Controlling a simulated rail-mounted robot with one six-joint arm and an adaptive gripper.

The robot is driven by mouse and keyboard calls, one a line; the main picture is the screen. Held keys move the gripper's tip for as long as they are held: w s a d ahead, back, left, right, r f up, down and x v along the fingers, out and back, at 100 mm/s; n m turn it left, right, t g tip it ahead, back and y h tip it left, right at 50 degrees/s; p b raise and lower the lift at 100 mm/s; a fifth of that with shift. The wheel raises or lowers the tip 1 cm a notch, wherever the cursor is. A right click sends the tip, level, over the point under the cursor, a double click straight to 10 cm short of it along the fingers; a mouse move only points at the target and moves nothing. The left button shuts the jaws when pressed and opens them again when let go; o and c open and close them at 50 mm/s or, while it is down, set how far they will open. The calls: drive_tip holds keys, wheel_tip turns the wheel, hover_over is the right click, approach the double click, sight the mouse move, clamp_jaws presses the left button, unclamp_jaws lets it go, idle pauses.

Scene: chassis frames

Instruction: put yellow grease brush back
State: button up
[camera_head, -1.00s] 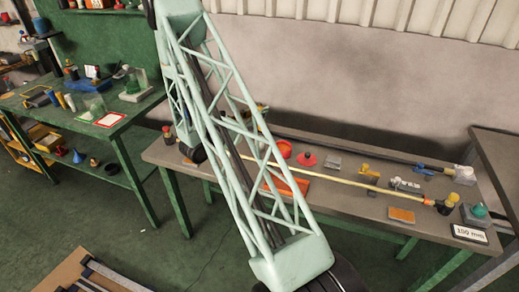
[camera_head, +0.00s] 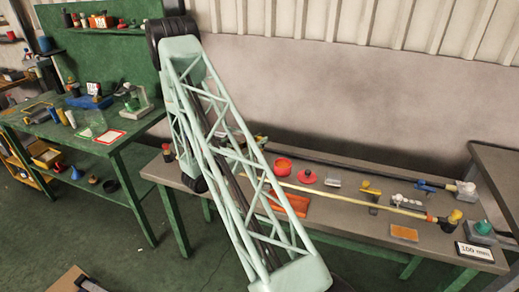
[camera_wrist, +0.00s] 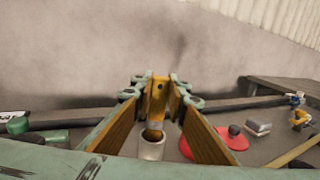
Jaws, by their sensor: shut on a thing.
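In the wrist view my gripper (camera_wrist: 160,97) is shut on the yellow grease brush (camera_wrist: 159,86), a yellow piece with a small hole near its top. It stands upright between the two fingers. Its lower end meets or overlaps a pale round cup (camera_wrist: 151,152) on the bench; I cannot tell whether it is inside the cup or above it. In the head view the brush and my gripper are hidden behind my lattice arm.
A green table (camera_head: 105,145) stands at left.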

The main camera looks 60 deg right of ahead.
drive_tip(key=shift+f, duration=0.1)
drive_tip(key=shift+f+b, duration=0.3)
drive_tip(key=shift+f, duration=1.5)
drive_tip(key=shift+f, duration=0.15)
drive_tip(key=o, duration=0.9)
drive_tip(key=shift+c, duration=0.2)
drive_tip(key=shift+r, duration=0.2)
drive_tip(key=shift+w+a+p, duration=0.2)
drive_tip(key=shift+w+a, duration=0.1)
drive_tip(key=shift+a, duration=1.65)
drive_tip(key=shift+w+a+p, duration=0.2)
drive_tip(key=shift+w+a, duration=0.05)
drive_tip(key=shift+a, duration=1.75)
drive_tip(key=shift+w+a+p, duration=0.2)
drive_tip(key=shift+w+a, duration=0.1)
drive_tip(key=shift+a, duration=1.65)
